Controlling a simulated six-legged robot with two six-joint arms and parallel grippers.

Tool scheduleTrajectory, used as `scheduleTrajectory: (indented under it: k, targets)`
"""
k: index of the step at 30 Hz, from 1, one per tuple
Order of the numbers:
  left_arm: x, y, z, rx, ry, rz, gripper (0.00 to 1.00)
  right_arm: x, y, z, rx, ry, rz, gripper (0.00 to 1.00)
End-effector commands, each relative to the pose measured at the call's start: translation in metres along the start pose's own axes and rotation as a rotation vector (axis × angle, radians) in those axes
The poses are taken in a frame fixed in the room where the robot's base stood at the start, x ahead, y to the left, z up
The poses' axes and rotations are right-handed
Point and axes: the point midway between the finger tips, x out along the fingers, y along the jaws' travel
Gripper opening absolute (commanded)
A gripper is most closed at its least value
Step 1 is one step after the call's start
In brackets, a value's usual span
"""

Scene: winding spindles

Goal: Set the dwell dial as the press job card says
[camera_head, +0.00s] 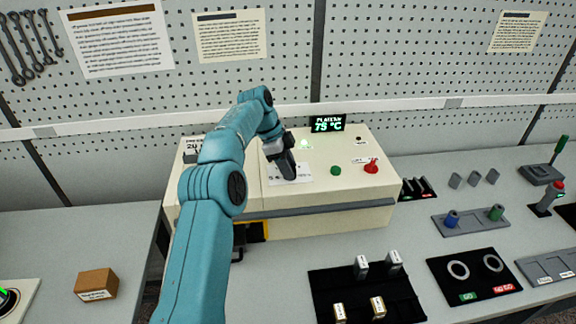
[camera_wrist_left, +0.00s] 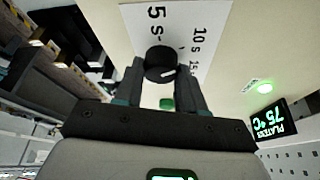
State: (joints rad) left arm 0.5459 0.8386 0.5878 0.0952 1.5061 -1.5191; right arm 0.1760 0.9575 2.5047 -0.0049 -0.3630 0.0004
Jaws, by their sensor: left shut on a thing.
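The dwell dial (camera_wrist_left: 160,62) is a black round knob with a short white mark, on a white scale plate (camera_wrist_left: 215,22) printed 5 s, 10 s and a partly covered 15. The mark lies on the right of the knob in the left wrist view; its exact setting is unclear. My left gripper (camera_wrist_left: 160,80) is shut on the knob, one finger on each side. In the head view my left gripper (camera_head: 287,170) covers the dial on the cream press (camera_head: 330,200). Several paper sheets (camera_head: 118,38) hang on the pegboard; their text is too small to read.
The press has a display (camera_head: 327,124) reading 75 °C, a green button (camera_head: 336,171) and a red knob (camera_head: 371,167). A black mat (camera_head: 330,285) with small blocks lies in front. A brown box (camera_head: 97,284) stands on the left bench.

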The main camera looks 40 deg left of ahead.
Motion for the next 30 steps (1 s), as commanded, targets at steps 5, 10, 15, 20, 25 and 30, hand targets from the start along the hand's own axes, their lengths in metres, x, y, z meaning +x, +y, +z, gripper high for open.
scheduleTrajectory:
  k: [5, 10, 15, 20, 25, 30]
  targets:
    - [-0.003, -0.001, 0.0, 0.001, -0.001, -0.007, 0.09, 0.0, 0.0, 0.0, 0.0, 0.0, 0.0, 0.43]
    - [-0.003, -0.001, 0.0, 0.001, -0.001, -0.007, 0.46, 0.0, 0.0, 0.0, 0.0, 0.0, 0.0, 0.43]
    - [-0.002, -0.001, 0.0, 0.0, -0.001, -0.005, 0.64, 0.0, 0.0, 0.0, 0.0, 0.0, 0.0, 0.43]
    - [-0.001, -0.001, 0.0, 0.0, -0.001, -0.003, 0.64, 0.0, 0.0, 0.0, 0.0, 0.0, 0.0, 0.43]
    - [-0.004, 0.001, -0.004, 0.001, 0.0, -0.003, 0.64, 0.001, 0.0, 0.0, 0.0, 0.0, 0.0, 0.43]
    - [-0.013, 0.005, -0.013, 0.002, 0.0, -0.002, 0.64, 0.002, 0.001, 0.0, 0.0, 0.0, 0.0, 0.43]
